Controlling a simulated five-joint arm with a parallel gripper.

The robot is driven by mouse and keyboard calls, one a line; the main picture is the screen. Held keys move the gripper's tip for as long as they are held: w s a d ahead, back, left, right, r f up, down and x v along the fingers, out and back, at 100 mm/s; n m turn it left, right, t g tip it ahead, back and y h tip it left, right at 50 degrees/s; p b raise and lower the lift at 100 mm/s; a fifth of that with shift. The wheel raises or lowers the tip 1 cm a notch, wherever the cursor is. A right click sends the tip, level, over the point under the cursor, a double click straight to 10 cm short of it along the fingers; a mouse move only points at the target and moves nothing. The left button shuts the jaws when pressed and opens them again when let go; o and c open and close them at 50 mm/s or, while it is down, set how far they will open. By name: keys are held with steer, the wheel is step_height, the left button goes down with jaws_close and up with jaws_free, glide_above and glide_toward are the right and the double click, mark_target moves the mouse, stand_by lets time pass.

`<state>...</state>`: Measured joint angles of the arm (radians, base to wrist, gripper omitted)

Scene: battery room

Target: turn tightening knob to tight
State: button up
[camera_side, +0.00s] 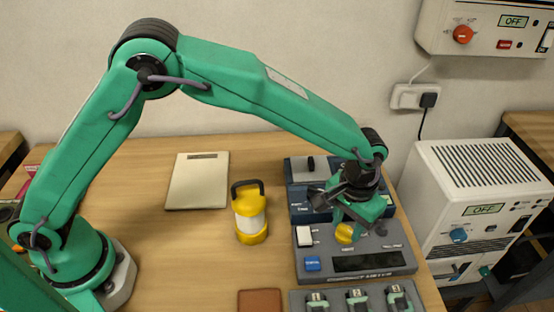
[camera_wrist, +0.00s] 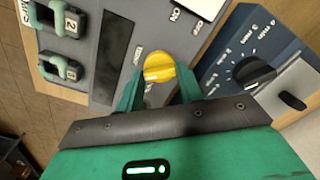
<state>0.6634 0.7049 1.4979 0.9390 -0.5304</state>
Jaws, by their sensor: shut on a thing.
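The yellow knob (camera_side: 345,233) sits on the grey panel of a low device (camera_side: 309,276). It also shows in the wrist view (camera_wrist: 159,64) as a round yellow cap with a pale pointer line. My gripper (camera_side: 347,222) reaches down onto the knob from above. In the wrist view my gripper's (camera_wrist: 160,78) green fingers stand on either side of the knob and are shut on it. The fingers hide part of the knob's sides and the panel beside it. The lettering around the knob is too small or covered to read surely.
A blue device with a black dial (camera_wrist: 254,74) stands right behind the grey one. Numbered green-handled switches (camera_side: 357,299) lie in front. A yellow lantern (camera_side: 250,213) stands to the left. A white box with a blue knob (camera_side: 458,235) is at right.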

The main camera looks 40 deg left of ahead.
mark_target(346, 228)
steer(key=m, duration=0.7)
stand_by(0.4)
steer(key=o, duration=1)
steer(key=shift+r, duration=0.1)
steer(key=shift+r, duration=3.85)
